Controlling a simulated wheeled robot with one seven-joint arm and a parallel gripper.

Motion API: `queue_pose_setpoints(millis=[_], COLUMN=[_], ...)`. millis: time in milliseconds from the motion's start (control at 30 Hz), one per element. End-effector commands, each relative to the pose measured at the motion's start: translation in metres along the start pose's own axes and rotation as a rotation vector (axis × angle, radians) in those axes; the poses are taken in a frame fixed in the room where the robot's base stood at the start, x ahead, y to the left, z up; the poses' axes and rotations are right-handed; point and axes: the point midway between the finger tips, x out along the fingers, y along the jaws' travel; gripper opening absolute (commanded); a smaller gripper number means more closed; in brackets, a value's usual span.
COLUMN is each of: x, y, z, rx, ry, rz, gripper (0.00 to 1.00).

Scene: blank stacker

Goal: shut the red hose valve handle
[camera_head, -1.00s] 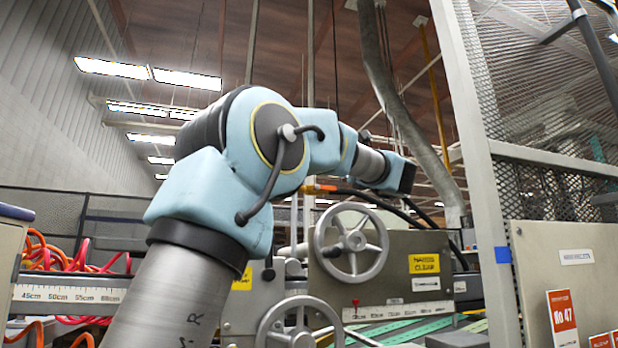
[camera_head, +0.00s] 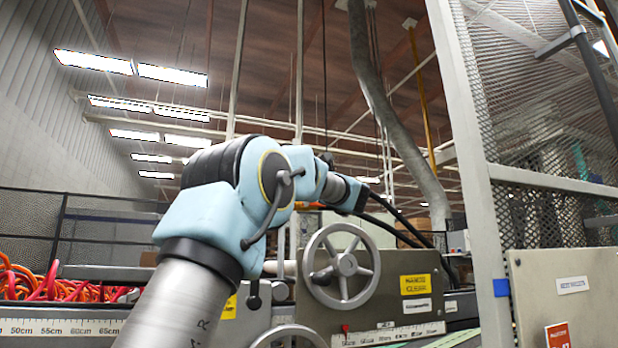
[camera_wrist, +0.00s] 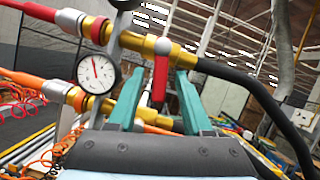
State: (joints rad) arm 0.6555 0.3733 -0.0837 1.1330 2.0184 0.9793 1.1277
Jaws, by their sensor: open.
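The red valve handle (camera_wrist: 160,78) hangs from a brass valve body (camera_wrist: 142,44) in the wrist view, pointing down across the line of the pipe. My gripper (camera_wrist: 158,74) has two green fingers, which are open. One finger is on each side of the red handle, with visible gaps; I cannot tell how deep the handle sits between them. In the head view the end of my arm points away, and its fingers and the red handle are not visible.
A pressure gauge (camera_wrist: 97,72) and a second brass fitting (camera_wrist: 78,98) sit close left of my fingers. A black hose (camera_wrist: 245,82) runs right from the valve. A handwheel (camera_head: 341,266) and a metal fence post (camera_head: 470,170) stand right of my arm.

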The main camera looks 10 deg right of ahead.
Motion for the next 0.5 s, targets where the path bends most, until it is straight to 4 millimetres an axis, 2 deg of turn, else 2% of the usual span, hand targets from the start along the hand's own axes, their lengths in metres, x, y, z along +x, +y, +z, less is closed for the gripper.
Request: queue_pose_setpoints(millis=[333, 500], x=[0.0034, 0.0033], y=[0.0003, 0.0003], z=[-0.0008, -0.0007], rx=[0.0, 0.0], ry=[0.0, 0.0], rz=[0.0, 0.0], gripper=[0.49, 0.3])
